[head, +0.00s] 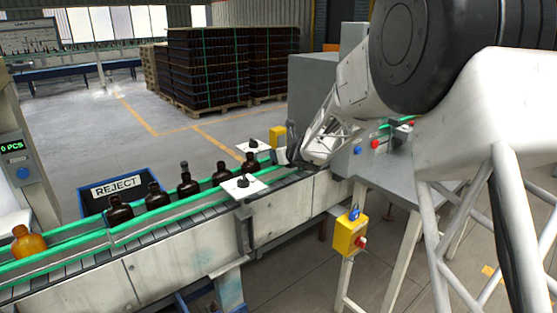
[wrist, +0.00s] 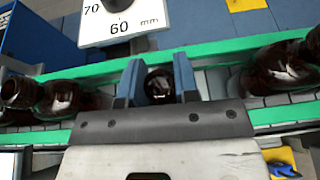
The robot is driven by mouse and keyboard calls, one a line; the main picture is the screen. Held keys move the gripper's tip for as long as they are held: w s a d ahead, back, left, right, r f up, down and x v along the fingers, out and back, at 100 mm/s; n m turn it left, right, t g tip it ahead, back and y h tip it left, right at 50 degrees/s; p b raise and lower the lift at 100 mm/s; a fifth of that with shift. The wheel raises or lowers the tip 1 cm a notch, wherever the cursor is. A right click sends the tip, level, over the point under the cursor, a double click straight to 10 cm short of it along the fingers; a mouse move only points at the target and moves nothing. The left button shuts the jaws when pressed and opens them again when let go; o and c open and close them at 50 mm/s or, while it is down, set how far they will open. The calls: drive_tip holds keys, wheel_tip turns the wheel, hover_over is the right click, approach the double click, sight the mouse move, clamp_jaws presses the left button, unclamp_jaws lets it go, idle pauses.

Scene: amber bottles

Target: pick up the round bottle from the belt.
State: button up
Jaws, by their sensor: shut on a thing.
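My gripper (head: 288,152) is over the belt (head: 180,228) in the head view. In the wrist view its blue fingers (wrist: 158,82) are shut on a dark bottle (wrist: 158,88), whose round top shows between them. The held bottle's body is mostly hidden, so I cannot tell its full shape or whether it is clear of the belt. In the wrist view, another dark bottle (wrist: 62,97) is to the left and one more (wrist: 275,70) to the right, both apart from the fingers. Several dark bottles (head: 187,187) stand in a row, with a lighter amber bottle (head: 27,243) at the left end.
Green guide rails (head: 160,212) run along both belt sides. White plates with black knobs (head: 243,186) sit at the rails; one with millimetre marks (wrist: 125,22) is near the fingers. A blue REJECT bin (head: 118,188) stands behind the belt. A yellow control box (head: 350,234) is in front.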

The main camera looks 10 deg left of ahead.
drive_tip(key=shift+r, duration=4.75)
